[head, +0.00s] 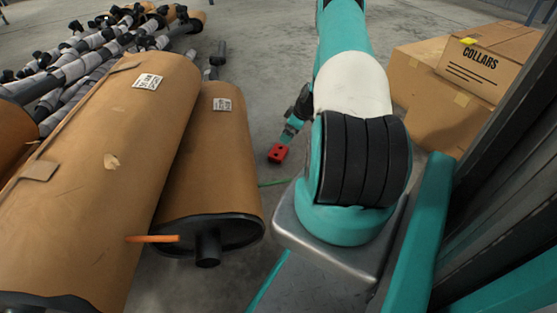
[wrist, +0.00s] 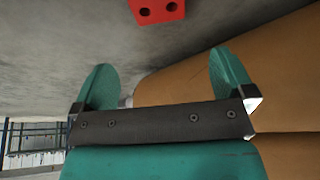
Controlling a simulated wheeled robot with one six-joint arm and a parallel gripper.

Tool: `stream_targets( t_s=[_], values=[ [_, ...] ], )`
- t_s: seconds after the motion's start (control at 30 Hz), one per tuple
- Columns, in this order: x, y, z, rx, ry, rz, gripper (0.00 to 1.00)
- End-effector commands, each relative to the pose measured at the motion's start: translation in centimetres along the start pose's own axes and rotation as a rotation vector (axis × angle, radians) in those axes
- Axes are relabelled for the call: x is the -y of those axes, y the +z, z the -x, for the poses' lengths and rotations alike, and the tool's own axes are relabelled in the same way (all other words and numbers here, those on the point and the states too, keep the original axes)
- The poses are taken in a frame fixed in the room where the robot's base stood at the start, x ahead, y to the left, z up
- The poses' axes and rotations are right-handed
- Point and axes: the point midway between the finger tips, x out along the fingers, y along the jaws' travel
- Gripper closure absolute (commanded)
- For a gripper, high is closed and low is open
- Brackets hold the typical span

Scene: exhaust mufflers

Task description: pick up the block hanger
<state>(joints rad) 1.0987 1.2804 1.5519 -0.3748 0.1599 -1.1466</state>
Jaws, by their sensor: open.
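The block hanger (head: 278,153) is a small red block with two dark holes, low over or on the grey floor to the left of my arm in the head view. It also shows at the top edge of the wrist view (wrist: 157,11), cut off by the frame. My gripper (wrist: 162,65) has its two teal fingers spread wide with nothing between them. The block lies beyond the fingertips, roughly centred between them, not touching either. In the head view my gripper (head: 288,136) is just above the block and partly hidden by my own arm.
Large brown-wrapped mufflers (head: 130,150) and (head: 212,160) lie to the left, close beside the block. An orange rod (head: 152,239) sticks out there. Grey pipes (head: 85,65) are piled behind. Cardboard boxes (head: 430,75), one marked COLLARS, stand at right. Floor behind the block is clear.

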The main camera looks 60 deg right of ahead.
Motion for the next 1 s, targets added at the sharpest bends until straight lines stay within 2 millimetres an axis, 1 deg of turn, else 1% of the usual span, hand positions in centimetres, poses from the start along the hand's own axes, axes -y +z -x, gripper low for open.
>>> stream_targets(
  t_s=[0.03, 0.2, 0.3, 0.4, 0.57, 0.67, 1.0],
  values=[
    [0.1, 0.3, -2.2, 0.001, -0.002, 0.003, 0.00],
    [0.1, 0.3, -6.0, 0.001, -0.003, 0.003, 0.00],
    [0.1, 0.2, -7.5, 0.001, -0.001, 0.002, 0.00],
    [0.1, 0.1, -8.4, 0.001, -0.002, 0.002, 0.00],
    [0.1, 0.0, -8.8, 0.001, -0.002, 0.001, 0.00],
    [0.1, 0.1, -9.3, 0.001, -0.002, 0.001, 0.00],
    [-0.2, 0.6, -13.5, 0.001, -0.002, 0.001, 0.00]
  ],
)
